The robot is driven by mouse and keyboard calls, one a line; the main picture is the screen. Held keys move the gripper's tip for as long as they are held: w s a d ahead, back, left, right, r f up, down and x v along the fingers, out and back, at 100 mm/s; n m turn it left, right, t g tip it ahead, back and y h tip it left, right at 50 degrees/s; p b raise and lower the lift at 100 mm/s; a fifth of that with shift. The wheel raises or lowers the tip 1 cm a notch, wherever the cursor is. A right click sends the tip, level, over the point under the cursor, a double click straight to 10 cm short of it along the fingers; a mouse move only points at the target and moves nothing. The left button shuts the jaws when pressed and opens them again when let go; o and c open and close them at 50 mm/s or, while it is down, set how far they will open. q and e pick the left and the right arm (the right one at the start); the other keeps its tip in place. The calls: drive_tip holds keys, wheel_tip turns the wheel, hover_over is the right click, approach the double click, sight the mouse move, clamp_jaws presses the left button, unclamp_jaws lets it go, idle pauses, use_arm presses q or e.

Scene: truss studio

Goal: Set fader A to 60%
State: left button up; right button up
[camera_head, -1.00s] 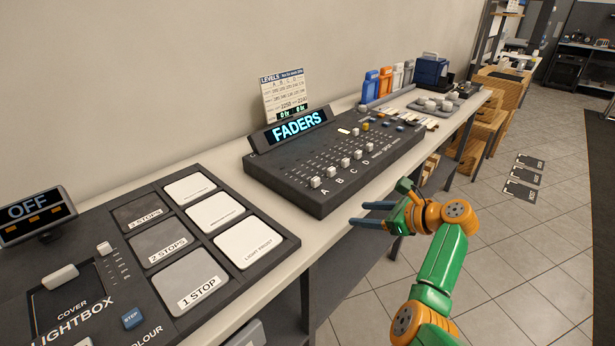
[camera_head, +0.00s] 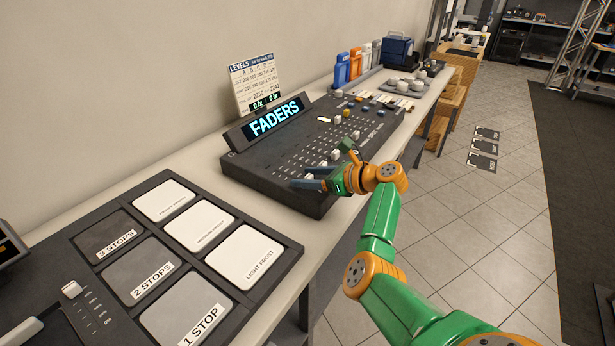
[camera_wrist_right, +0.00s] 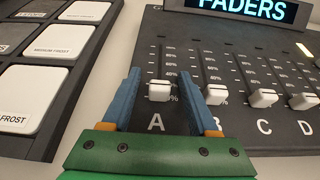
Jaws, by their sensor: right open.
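The fader console (camera_head: 262,182) is a dark sloped panel on the bench. Fader A's white cap (camera_wrist_right: 158,90) sits near the low end of its slot, just above the letter A, in the right wrist view. My right gripper (camera_wrist_right: 160,80) is open, with one blue finger on each side of that cap. I cannot tell whether either finger touches it. My left gripper is out of view.
Fader B's cap (camera_wrist_right: 216,93) is just right of the right finger. The lit FADERS display (camera_head: 276,118) and levels card (camera_head: 254,84) stand behind the controls. Open floor (camera_head: 440,230) is at right.

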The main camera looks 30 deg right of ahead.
drive_tip(key=shift+s+r, duration=0.1)
drive_tip(key=shift+s, duration=0.05)
drive_tip(key=c, duration=0.3)
clamp_jaws()
idle(0.9)
